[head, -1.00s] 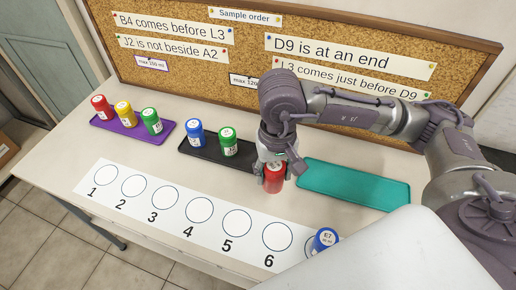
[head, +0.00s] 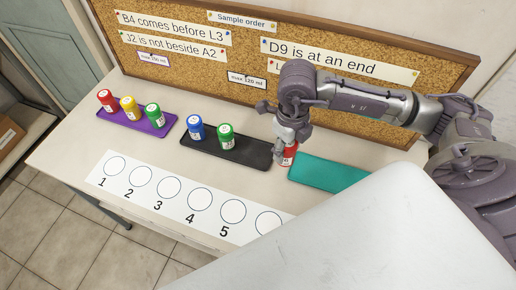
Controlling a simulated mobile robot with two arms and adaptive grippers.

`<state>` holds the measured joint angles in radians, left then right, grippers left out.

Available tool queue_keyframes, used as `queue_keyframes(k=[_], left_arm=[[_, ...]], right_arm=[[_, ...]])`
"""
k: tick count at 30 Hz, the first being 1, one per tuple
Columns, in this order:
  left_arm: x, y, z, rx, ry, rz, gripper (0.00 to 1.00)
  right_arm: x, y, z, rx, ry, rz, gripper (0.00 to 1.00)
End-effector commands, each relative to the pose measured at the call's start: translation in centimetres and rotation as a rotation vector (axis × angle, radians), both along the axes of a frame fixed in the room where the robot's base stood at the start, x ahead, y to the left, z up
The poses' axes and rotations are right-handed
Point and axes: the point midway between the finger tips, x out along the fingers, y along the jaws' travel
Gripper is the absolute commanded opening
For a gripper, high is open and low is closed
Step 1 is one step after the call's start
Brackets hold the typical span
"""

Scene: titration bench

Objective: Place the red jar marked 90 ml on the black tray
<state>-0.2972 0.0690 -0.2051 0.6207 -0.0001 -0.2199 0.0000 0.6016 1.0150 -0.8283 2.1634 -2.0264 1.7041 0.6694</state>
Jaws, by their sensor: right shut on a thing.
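My right gripper (head: 286,146) is shut on a red jar (head: 289,156) with a white label. The jar's upper part is hidden by the gripper, and its marking is too small to read. It is between the black tray (head: 253,160) and the teal tray, just right of the black tray's right end. I cannot tell whether it touches the table. The black tray holds a blue jar (head: 196,129) and a green jar (head: 226,138) on its left and middle; its right end is bare. My left gripper is not in view.
A purple tray (head: 160,128) at left holds a red (head: 107,101), a yellow (head: 130,109) and a green jar (head: 153,116). The teal tray (head: 335,175) shows no jars. A white numbered strip (head: 180,213) lies in front. A cork board (head: 190,60) stands behind.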

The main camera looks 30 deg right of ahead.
Motion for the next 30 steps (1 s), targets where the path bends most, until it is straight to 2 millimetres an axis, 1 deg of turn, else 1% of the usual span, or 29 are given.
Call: queue_keyframes(k=[2,5,9,12,15,18,22,27,30], left_arm=[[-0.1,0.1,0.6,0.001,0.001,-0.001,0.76],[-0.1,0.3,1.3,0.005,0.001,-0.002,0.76],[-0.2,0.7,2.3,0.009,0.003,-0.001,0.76],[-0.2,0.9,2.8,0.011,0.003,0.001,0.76],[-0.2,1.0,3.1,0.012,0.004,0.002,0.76],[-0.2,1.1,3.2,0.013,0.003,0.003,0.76],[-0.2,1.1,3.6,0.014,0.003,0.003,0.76],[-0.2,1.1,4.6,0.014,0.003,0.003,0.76],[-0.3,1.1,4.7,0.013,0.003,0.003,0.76]], right_arm=[[1.1,0.3,-0.4,0.003,0.001,-0.014,0.13],[3.1,0.7,-1.6,0.002,0.003,-0.015,0.13],[6.4,1.4,-3.5,0.001,0.002,-0.012,0.13],[8.4,1.7,-4.9,0.001,0.002,-0.012,0.13],[10.0,2.0,-5.9,0.001,0.001,-0.010,0.13],[10.8,2.2,-6.5,0.001,0.001,-0.008,0.13],[11.0,2.1,-7.3,-0.001,0.004,-0.008,0.13],[11.0,2.2,-9.7,0.000,0.003,-0.009,0.13],[11.0,2.2,-10.6,0.000,0.002,-0.008,0.13]])
